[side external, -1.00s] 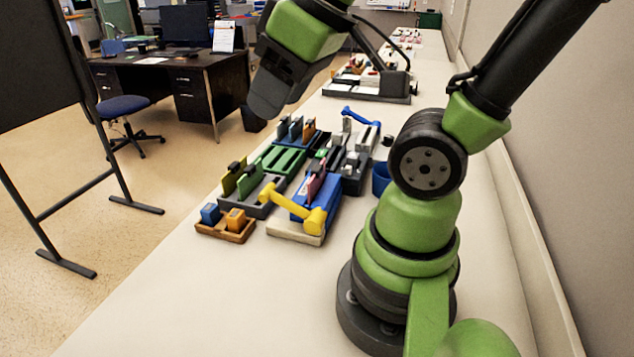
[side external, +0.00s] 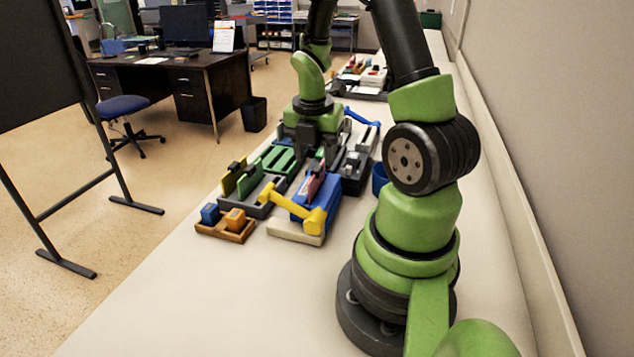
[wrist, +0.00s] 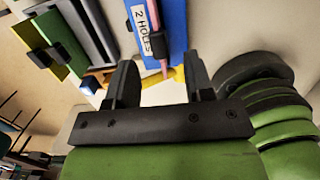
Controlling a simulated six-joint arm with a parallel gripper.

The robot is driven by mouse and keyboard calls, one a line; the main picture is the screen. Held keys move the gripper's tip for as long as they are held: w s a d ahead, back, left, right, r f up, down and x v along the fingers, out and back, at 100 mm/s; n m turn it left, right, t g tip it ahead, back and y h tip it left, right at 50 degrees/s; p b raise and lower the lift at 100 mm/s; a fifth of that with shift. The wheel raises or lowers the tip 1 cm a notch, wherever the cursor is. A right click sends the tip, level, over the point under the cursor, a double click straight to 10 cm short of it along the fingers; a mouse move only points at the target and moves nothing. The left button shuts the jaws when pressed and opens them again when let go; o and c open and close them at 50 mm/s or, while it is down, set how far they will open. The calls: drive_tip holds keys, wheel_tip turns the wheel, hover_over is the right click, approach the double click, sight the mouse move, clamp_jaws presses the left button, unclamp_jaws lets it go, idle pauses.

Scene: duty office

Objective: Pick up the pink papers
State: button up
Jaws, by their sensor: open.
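The pink papers (side external: 316,182) stand upright as a thin pink edge in the blue hole punch (side external: 325,212), behind its yellow lever (side external: 293,208). In the wrist view the pink papers (wrist: 154,22) show as a narrow strip beside a label reading "2 HOLES" on the blue punch (wrist: 174,25). My gripper (side external: 314,150) points down just behind the papers in the side view. In the wrist view my gripper (wrist: 160,82) is open with nothing between its fingers, and the lower end of the pink strip shows between them. How far the fingers are from the papers I cannot tell.
Grey slotted holder (side external: 262,203) with yellow and green boards stands left of the punch. A wooden tray (side external: 225,230) with blue and orange blocks is in front. A green slotted rack (side external: 282,160), blue cup (side external: 380,178) and dark device (side external: 352,172) crowd nearby. The near table is clear.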

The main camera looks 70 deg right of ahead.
sight(317, 167)
drive_tip(key=shift+d+f, duration=0.2)
drive_tip(key=shift+f, duration=0.85)
drive_tip(key=shift+d+f, duration=0.2)
drive_tip(key=shift+f, duration=0.8)
drive_tip(key=shift+d+f, duration=0.2)
drive_tip(key=shift+f, duration=0.85)
clamp_jaws()
